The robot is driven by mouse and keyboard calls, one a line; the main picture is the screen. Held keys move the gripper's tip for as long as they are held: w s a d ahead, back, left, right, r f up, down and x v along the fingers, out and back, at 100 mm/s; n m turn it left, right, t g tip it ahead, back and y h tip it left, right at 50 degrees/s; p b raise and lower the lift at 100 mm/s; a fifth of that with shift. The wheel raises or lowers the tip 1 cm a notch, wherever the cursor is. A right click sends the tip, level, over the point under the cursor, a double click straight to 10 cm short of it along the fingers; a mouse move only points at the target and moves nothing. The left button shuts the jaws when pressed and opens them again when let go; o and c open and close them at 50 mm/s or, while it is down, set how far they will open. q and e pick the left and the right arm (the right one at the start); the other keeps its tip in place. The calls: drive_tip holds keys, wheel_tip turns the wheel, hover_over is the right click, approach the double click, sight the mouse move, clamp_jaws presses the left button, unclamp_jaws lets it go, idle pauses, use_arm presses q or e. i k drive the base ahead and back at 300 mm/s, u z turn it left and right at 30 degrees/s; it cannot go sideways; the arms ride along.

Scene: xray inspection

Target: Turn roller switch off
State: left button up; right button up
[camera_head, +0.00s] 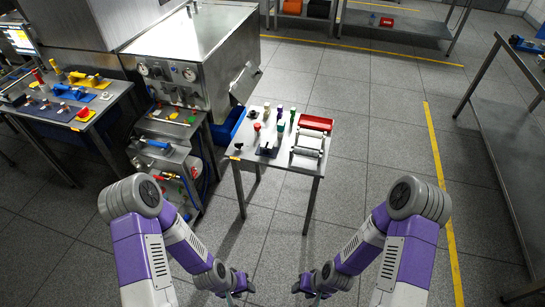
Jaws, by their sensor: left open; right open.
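A small table (230,153) stands ahead of me, and grey metal rollers (308,151) sit on its right part. A dark block with small parts on it (268,149) lies at the table's front middle, and a small black piece (238,147) stands at the front left corner. I cannot tell which of these, if any, is the roller switch. My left gripper (241,291) is open and empty, low in front of the table. My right gripper (304,290) is open and empty to its right. Both are well apart from the table.
A red tray (315,123) and several coloured upright pieces share the table. A steel machine (195,55) with gauges stands behind left, beside a blue bin (229,125). A bench with tools (95,100) is far left, a metal table (515,150) right. The floor between is clear.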

sight(240, 145)
drive_tip(key=z, duration=0.15)
drive_tip(key=i, duration=1.2)
drive_tip(key=z, duration=0.2)
